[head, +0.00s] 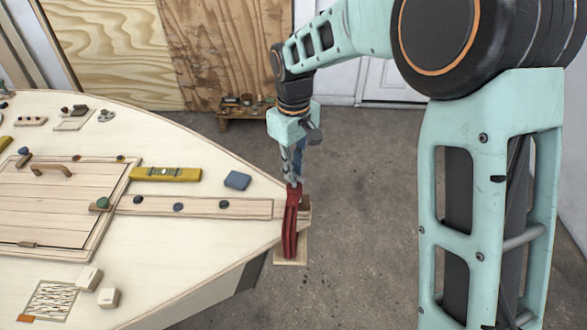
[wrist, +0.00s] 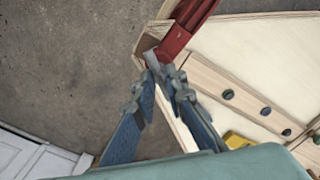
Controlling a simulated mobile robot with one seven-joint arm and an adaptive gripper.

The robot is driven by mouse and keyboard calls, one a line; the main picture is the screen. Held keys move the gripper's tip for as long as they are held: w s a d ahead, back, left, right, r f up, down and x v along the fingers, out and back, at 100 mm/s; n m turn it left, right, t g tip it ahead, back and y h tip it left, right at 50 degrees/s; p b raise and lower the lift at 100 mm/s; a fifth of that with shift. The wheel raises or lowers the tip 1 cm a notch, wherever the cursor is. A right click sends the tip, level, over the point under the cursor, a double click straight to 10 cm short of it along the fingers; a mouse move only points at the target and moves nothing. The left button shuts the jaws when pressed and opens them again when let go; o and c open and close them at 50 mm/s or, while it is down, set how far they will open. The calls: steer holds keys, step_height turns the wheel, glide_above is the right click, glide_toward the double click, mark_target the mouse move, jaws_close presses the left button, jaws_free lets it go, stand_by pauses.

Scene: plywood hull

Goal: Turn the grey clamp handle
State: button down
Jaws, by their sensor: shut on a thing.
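A red clamp (head: 290,228) sits at the pointed end of the plywood hull (head: 215,263), and the wrist view shows part of it at the top (wrist: 188,24). Its small grey handle (wrist: 151,58) is between my fingertips in the wrist view. My gripper (wrist: 155,76) is shut on this handle, with its blue-grey fingers one on each side. In the head view my gripper (head: 293,180) points down at the clamp's upper end and hides the handle there.
A yellow spirit level (head: 166,174) and a blue block (head: 237,181) lie on the deck left of the clamp. A strip with several dark knobs (head: 178,207) runs toward the hull's tip. A low wooden stool (head: 240,112) stands behind.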

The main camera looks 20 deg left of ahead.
steer(key=m, duration=0.4)
steer(key=shift+m, duration=0.3)
steer(key=m, duration=0.4)
steer(key=shift+m, duration=0.4)
stand_by(0.4)
steer(key=c, duration=1.9)
jaws_free()
step_height(320, 180, up, 12)
steer(key=shift+r, duration=0.1)
